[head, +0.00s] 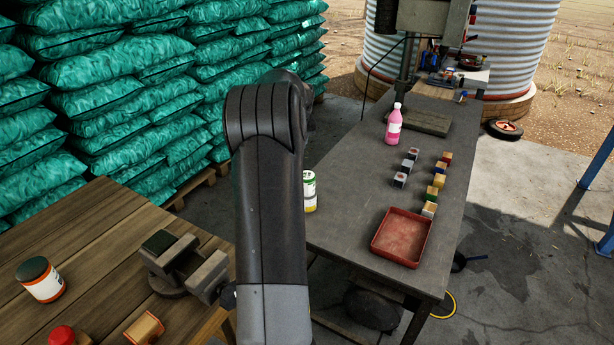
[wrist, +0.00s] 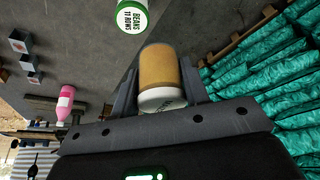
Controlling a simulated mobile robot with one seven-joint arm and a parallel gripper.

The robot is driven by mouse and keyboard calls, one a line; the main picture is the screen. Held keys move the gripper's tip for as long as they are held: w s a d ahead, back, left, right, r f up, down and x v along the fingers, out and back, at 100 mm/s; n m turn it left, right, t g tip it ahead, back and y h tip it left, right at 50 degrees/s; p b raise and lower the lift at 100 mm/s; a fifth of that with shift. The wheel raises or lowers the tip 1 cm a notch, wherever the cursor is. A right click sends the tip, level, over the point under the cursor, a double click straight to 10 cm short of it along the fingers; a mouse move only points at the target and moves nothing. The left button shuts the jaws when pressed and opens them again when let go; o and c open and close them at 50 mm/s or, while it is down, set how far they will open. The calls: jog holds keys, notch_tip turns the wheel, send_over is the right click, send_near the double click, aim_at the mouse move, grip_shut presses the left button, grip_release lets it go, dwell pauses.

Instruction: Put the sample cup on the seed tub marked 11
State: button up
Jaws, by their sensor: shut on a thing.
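In the wrist view, my gripper (wrist: 156,82) is shut on an amber-brown cup with a white end (wrist: 158,66), which I take for the sample cup. A finger lies along each side of it. A seed tub (wrist: 131,17) with a green rim and a white face reading "BEANS 11 ROWS" is just beyond the cup, with a gap between them in the picture. In the head view, a white, green and yellow tub (head: 309,188) shows at the grey table's left edge, partly hidden by my arm. My gripper and the cup are hidden there behind my arm.
The grey table (head: 340,228) holds a red tray (head: 402,238), several small blocks (head: 440,168) and a pink bottle (head: 393,125). A wooden bench (head: 95,240) with a vise (head: 180,265) and jars stands at left. Green sacks (head: 110,90) are stacked behind.

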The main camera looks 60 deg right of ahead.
jog(key=s+d+m, duration=0.2)
jog(key=s+d, duration=0.3)
jog(key=s, duration=0.8)
send_over(307, 173)
jog(key=a, duration=0.1)
jog(key=shift+g+h, duration=0.3)
jog(key=shift+h, duration=0.1)
jog(key=f, duration=0.7)
jog(key=shift+s+f, duration=0.2)
jog(key=shift+s, duration=0.15)
jog(key=shift+f, duration=1.9)
jog(key=shift+f, duration=0.15)
jog(key=o, duration=1)
jog(key=v, duration=1.2)
jog(key=shift+w, duration=0.1)
